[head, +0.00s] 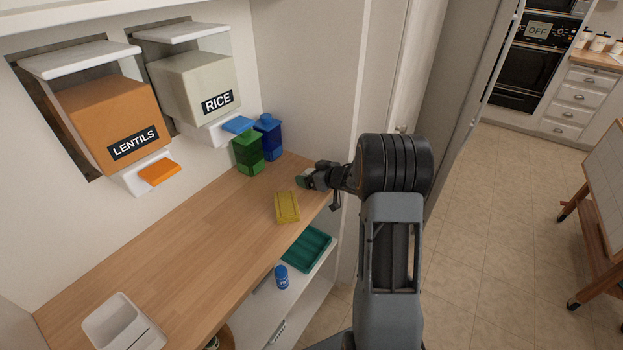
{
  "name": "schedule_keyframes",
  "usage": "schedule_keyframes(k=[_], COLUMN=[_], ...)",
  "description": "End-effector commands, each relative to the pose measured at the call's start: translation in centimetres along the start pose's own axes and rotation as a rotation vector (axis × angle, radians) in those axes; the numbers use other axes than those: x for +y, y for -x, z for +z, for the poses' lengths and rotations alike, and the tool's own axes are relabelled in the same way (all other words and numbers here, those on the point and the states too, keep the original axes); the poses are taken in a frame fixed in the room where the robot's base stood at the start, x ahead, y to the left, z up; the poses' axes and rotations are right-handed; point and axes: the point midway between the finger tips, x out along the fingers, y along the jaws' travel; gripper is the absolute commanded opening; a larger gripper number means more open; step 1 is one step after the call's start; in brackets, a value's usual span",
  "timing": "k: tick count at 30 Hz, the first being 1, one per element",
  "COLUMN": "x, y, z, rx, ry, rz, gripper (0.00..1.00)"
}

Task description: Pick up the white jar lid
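I cannot make out a white jar lid for certain in the head view. My gripper (308,179) is small and dark, low over the right end of the wooden counter (190,238). A small greenish patch shows at its tip. I cannot tell whether that is part of the gripper or a separate thing, or whether the fingers are open or shut. A yellow box-like item (287,207) lies on the counter just in front of the gripper. A green jar (248,152) and a blue jar (268,137) stand behind it to the left.
Lentils (112,125) and rice (198,88) dispensers hang on the left wall. A white container (122,325) stands at front left. A green tray (306,249) and a blue can (281,277) are on the lower shelf. White jars (599,42) stand on a far counter by ovens.

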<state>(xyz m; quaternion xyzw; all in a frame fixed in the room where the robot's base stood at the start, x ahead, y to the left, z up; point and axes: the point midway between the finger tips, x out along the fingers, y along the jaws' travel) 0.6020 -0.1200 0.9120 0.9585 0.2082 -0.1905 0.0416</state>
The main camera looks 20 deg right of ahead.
Motion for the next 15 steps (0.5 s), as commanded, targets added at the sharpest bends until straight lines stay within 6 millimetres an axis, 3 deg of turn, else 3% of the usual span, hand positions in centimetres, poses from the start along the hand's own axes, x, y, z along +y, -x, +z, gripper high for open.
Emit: schedule_keyframes(k=[7, 15], x=[-0.01, -0.02], y=[0.01, 0.02], z=[0.03, 0.02], rx=[-0.001, -0.001], ry=[0.000, -0.001], rz=[0.000, 0.000], gripper=[0.63, 0.63])
